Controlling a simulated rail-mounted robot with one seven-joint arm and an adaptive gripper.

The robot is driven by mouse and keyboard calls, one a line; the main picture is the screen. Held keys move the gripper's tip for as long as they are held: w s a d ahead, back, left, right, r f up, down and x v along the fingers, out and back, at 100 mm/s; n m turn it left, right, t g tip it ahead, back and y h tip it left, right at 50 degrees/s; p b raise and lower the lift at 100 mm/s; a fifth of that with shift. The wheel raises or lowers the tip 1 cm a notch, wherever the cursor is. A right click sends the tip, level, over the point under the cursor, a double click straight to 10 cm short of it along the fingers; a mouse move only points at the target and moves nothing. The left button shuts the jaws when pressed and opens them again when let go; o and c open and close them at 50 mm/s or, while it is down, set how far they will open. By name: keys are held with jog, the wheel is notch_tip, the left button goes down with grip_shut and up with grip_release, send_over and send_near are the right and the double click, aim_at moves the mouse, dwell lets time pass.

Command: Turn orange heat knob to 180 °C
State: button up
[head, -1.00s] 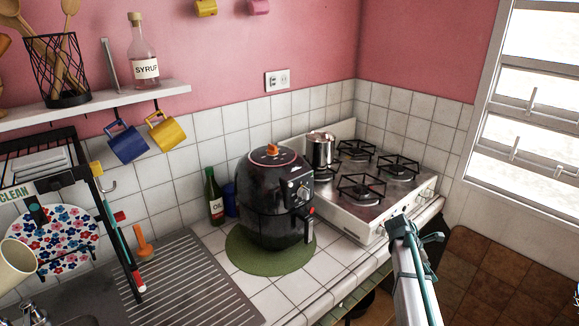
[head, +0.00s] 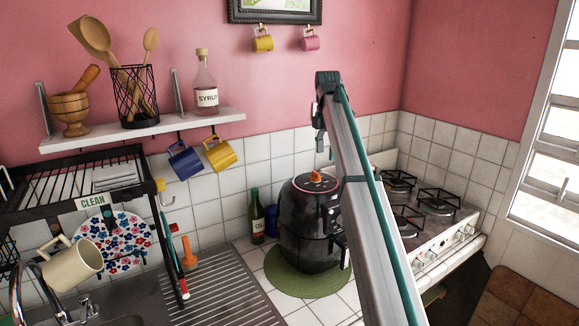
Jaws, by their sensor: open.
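The black air fryer (head: 300,222) stands on a round green mat (head: 285,278) on the tiled counter. The orange heat knob (head: 316,176) sits on its top, inside a reddish ring. The scale marks are too small to read. My arm crosses in front of the fryer and hides its right side and part of its front. My gripper (head: 320,140) hangs from the arm's far end, above the orange knob and apart from it. It is small and partly hidden by the arm; it is open, with nothing seen in it.
A stove (head: 440,225) stands to the right and a dark green bottle (head: 257,216) to the left. A shelf (head: 150,128) with hanging mugs and a dish rack (head: 75,178) are further left. The drainboard (head: 225,290) is clear.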

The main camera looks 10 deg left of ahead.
aim_at(316, 176)
jog(key=shift+n, duration=0.3)
jog(key=a+f+p, duration=0.1)
jog(key=f, duration=0.1)
jog(key=a+f+p, duration=0.1)
jog(key=f, duration=0.2)
jog(key=a+f+p, duration=0.1)
jog(key=f+p, duration=0.1)
jog(key=f, duration=0.1)
jog(key=shift+s+f, duration=0.2)
jog(key=c, duration=1.2)
jog(key=shift+o, duration=0.2)
